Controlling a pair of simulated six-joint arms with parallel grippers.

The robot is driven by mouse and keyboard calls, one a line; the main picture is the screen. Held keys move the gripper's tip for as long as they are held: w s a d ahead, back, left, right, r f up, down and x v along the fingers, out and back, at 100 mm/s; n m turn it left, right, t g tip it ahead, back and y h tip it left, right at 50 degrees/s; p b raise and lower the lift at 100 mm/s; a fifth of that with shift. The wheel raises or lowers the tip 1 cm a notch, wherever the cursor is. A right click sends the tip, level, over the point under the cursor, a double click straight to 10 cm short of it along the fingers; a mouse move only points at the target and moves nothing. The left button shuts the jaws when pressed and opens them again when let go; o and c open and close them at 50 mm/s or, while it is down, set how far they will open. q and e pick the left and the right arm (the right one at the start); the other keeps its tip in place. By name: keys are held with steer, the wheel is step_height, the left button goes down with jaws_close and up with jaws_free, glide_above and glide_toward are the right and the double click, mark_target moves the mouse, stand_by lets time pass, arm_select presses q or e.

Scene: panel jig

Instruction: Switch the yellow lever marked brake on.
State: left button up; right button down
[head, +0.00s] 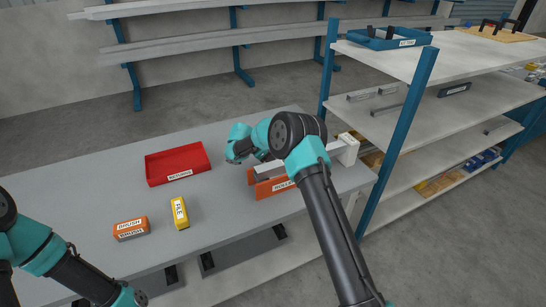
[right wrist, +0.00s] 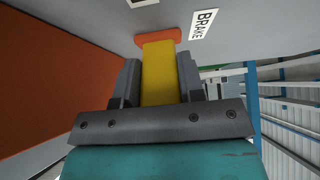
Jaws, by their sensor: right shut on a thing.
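The yellow lever (right wrist: 158,82) stands out from an orange base (right wrist: 158,34) on a pale grey panel face in the right wrist view. A white label reading BRAKE (right wrist: 203,24) is beside that base. My right gripper (right wrist: 158,66) is shut on the lever, with one dark finger on each side of it. In the head view my right arm reaches over the right end of the bench and hides the lever and its own fingers. Only a part of my left arm shows at the lower left; its gripper is out of frame.
On the grey bench (head: 95,190) are a red tray (head: 178,163), an orange block (head: 131,228) and a yellow block (head: 180,212). An orange holder (head: 272,186) is by the right arm. A blue-posted shelf (head: 400,120) stands right of the bench. The bench's left part has free room.

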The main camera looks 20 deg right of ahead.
steer(key=c, duration=0.7)
jaws_free()
steer(key=v, duration=1.7)
steer(key=shift+a+r, duration=0.1)
steer(key=shift+a, duration=0.05)
steer(key=shift+r, duration=0.1)
